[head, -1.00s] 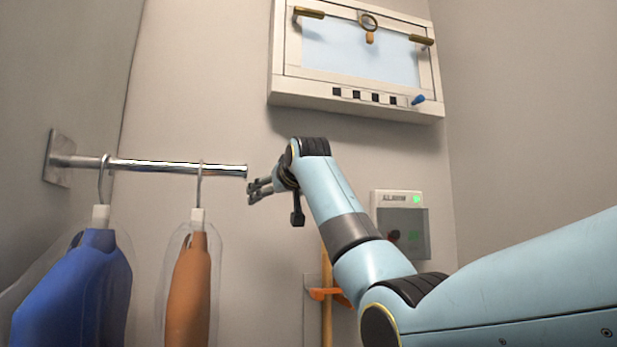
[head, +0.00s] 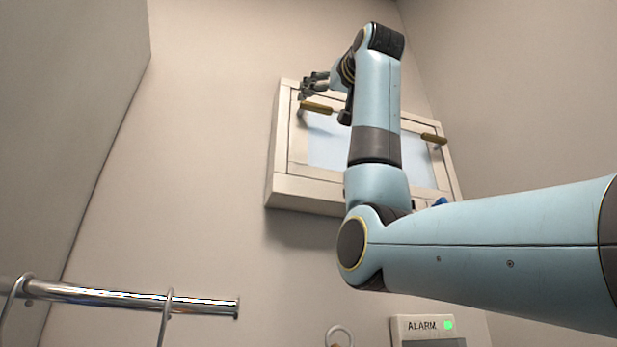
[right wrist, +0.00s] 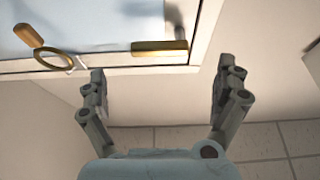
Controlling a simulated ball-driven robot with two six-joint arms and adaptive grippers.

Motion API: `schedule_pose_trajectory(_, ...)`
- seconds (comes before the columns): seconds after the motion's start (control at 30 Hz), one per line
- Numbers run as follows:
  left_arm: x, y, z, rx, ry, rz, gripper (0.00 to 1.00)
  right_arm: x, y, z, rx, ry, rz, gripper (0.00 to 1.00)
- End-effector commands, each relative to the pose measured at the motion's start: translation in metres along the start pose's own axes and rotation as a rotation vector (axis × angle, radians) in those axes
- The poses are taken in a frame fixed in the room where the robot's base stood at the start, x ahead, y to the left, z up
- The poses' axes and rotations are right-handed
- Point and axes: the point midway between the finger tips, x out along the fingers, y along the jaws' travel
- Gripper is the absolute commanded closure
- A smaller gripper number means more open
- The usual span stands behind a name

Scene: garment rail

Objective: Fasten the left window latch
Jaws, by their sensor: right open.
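The left window latch (head: 316,107) is a brass bar at the upper left corner of the white-framed window (head: 280,190). It lies roughly along the top of the frame. It also shows in the right wrist view (right wrist: 160,47), beyond the fingers and apart from them. My right gripper (head: 309,84) is just above this latch in the head view. In the right wrist view its two fingers (right wrist: 160,88) are spread wide with nothing between them. The right latch (head: 433,139) is a similar brass bar. My left gripper is not in view.
My right arm hides the window's middle. The chrome garment rail (head: 130,299) is at lower left, the alarm box (head: 403,328) at the bottom. Wall left of the window is clear.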

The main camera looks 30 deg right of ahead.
Motion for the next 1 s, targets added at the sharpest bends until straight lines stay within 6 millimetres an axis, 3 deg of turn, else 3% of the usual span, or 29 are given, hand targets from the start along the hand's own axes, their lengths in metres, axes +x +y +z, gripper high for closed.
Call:
schedule_pose_trajectory(0.1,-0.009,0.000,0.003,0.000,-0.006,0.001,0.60,0.011,0.001,-0.004,0.000,0.001,0.001,0.00)
schedule_pose_trajectory(0.3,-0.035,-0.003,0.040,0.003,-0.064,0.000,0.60,0.051,0.000,-0.006,0.000,-0.002,0.000,0.00)
schedule_pose_trajectory(0.4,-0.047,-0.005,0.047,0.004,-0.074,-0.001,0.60,0.071,0.001,-0.006,0.000,-0.002,0.000,0.00)
schedule_pose_trajectory(0.6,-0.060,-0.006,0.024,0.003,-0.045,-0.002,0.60,0.098,0.001,-0.005,0.000,0.001,0.000,0.00)
schedule_pose_trajectory(0.73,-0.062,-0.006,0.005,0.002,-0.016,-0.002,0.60,0.105,0.001,-0.003,0.000,0.002,0.000,0.00)
schedule_pose_trajectory(1.0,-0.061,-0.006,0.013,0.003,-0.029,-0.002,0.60,0.106,0.000,-0.001,0.000,0.003,0.000,0.00)
